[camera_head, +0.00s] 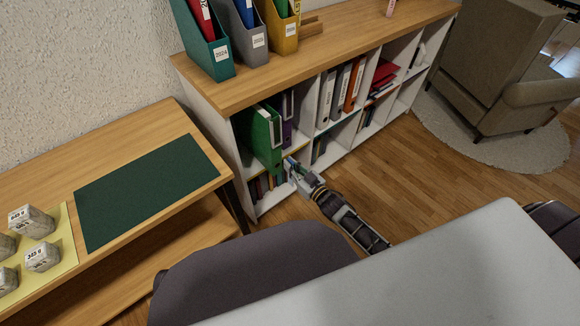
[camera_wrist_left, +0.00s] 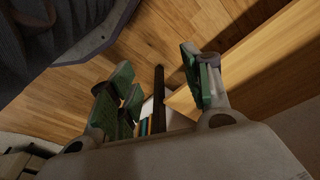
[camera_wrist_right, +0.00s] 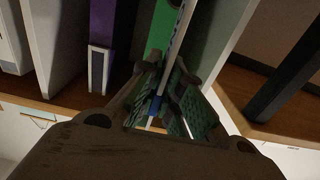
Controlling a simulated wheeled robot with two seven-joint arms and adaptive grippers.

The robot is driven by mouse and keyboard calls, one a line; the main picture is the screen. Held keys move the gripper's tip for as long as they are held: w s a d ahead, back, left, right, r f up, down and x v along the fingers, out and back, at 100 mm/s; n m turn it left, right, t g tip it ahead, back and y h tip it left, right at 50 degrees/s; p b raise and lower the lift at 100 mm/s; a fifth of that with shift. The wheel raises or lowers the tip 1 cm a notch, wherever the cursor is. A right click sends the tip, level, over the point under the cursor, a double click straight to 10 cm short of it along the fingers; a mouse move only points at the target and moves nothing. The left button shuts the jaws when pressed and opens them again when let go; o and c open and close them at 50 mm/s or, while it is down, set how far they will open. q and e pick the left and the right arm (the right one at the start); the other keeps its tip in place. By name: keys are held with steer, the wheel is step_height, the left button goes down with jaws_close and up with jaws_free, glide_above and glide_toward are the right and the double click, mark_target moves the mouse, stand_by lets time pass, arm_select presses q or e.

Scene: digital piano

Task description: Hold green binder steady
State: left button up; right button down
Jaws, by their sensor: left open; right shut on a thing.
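The green binder (camera_head: 262,135) stands upright in the left upper compartment of the white shelf unit. In the right wrist view, its green side (camera_wrist_right: 218,32) rises between and behind the fingers, with a thin pale strip beside it. My right gripper (camera_head: 290,167) is at the binder's lower front edge, and in the right wrist view (camera_wrist_right: 168,100) its green-padded fingers are shut on the binder. The exact contact is partly hidden by the fingers. My left gripper (camera_wrist_left: 160,88) is open and empty; it does not show in the head view.
A purple binder (camera_head: 287,112) stands right of the green one. White and orange binders (camera_head: 353,85) fill the neighbouring compartment. Magazine files (camera_head: 209,52) stand on the wooden top. Wooden floor (camera_head: 420,170) lies open at right.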

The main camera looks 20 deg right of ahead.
mark_target(277, 153)
arm_select(q)
steer(key=shift+a+r, duration=0.15)
steer(key=shift+r, duration=0.05)
arm_select(e)
steer(key=shift+f, duration=0.2)
steer(key=shift+w, duration=0.1)
steer(key=b+x, duration=0.3)
steer(key=x, duration=0.2)
steer(key=shift+f, duration=0.1)
steer(key=shift+w+a, duration=0.25)
steer(key=shift+w, duration=0.4)
steer(key=shift+b+x, duration=0.4)
steer(key=shift+x, duration=0.7)
arm_select(q)
steer(key=shift+t+h, duration=0.3)
steer(key=shift+t, duration=0.2)
steer(key=r, duration=0.3)
steer(key=d+r, duration=0.1)
steer(key=shift+w+r, duration=0.25)
steer(key=shift+r, duration=0.05)
steer(key=shift+w+r, duration=0.35)
steer(key=shift+r, duration=0.1)
steer(key=shift+s+f, duration=0.1)
